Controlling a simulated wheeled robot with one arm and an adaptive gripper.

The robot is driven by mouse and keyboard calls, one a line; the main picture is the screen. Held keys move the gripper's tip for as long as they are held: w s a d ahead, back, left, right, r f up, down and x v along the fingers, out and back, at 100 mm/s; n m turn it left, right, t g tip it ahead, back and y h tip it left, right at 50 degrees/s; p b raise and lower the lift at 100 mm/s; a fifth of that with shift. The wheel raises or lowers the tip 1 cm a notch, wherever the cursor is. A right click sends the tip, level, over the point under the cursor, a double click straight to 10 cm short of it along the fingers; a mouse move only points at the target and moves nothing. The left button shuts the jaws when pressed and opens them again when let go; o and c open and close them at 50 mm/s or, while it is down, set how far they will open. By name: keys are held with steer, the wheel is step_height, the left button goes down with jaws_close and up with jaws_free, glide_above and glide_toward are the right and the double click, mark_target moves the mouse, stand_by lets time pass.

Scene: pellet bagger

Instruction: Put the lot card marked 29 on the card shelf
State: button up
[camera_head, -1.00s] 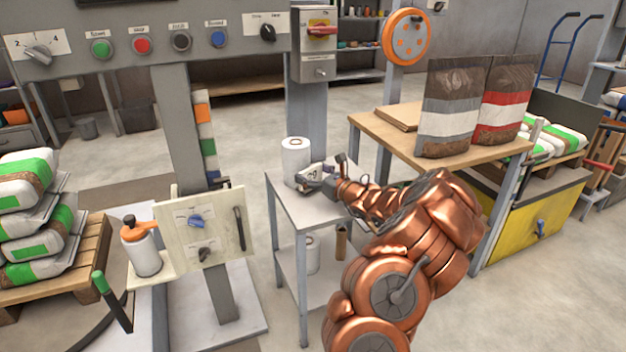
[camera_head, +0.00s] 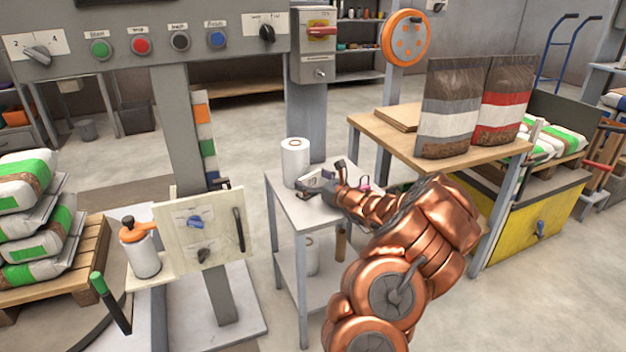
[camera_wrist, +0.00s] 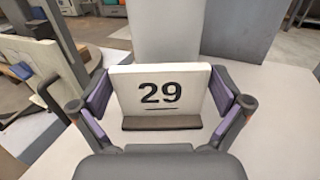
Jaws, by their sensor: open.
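The lot card marked 29 (camera_wrist: 161,90) stands upright in a dark brown foot on the white top of a small metal stand (camera_head: 310,212). In the wrist view my gripper (camera_wrist: 165,98) is open, with one purple-padded finger on each side of the card. A gap shows beside the card at the right finger; the left finger is very close to the card's edge, and I cannot tell if it touches. In the head view my gripper (camera_head: 318,184) is over the stand's top and mostly hides the card. I cannot make out the card shelf with certainty.
A white roll (camera_head: 295,162) stands on the stand's top just behind the card. A wooden table (camera_head: 400,150) with two large bags is to the right. A panel with knobs (camera_head: 205,230) and an orange-capped bottle (camera_head: 140,250) are to the left.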

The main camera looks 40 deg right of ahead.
steer(key=s, duration=0.4)
steer(key=s+p, duration=0.1)
steer(key=s, duration=0.3)
steer(key=s+p, duration=0.1)
steer(key=s, duration=0.3)
steer(key=shift+d, duration=0.4)
steer(key=shift+r, duration=0.1)
